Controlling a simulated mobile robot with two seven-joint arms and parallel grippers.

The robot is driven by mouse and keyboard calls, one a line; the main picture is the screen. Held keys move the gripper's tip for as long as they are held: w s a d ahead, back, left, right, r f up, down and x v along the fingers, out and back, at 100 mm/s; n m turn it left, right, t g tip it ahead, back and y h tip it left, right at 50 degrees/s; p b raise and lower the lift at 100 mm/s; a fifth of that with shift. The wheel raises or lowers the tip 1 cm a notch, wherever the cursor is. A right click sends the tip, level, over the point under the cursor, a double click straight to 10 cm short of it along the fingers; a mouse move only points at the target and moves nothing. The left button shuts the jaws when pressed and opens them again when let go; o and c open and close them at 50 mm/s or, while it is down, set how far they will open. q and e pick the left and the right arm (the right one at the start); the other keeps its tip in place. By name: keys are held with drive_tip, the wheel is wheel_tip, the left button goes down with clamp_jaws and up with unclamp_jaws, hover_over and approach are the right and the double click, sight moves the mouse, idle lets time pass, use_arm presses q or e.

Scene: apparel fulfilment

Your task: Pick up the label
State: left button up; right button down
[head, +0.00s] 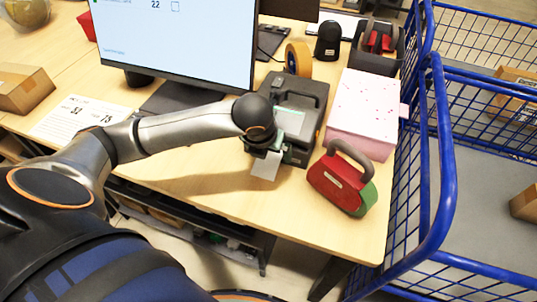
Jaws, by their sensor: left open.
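A dark label printer (306,98) stands on the wooden table, near its front edge. A small pale label (266,166) shows at the printer's front, just below my left gripper. My left gripper (262,150) reaches in from the left and is at the printer's front, open. Its wrist hides part of the printer, and the fingertips are small and hard to make out. I cannot tell whether they touch the label. My right gripper is not in view.
A red and green tape dispenser (341,181) and a pink box (365,108) stand right of the printer. A tape roll (298,60) is behind it, and a monitor (180,35) is at back left. A blue wire cart (440,170) borders the table's right edge.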

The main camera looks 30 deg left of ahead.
use_arm(q)
drive_tip(key=c, duration=0.7)
drive_tip(key=shift+r, duration=0.2)
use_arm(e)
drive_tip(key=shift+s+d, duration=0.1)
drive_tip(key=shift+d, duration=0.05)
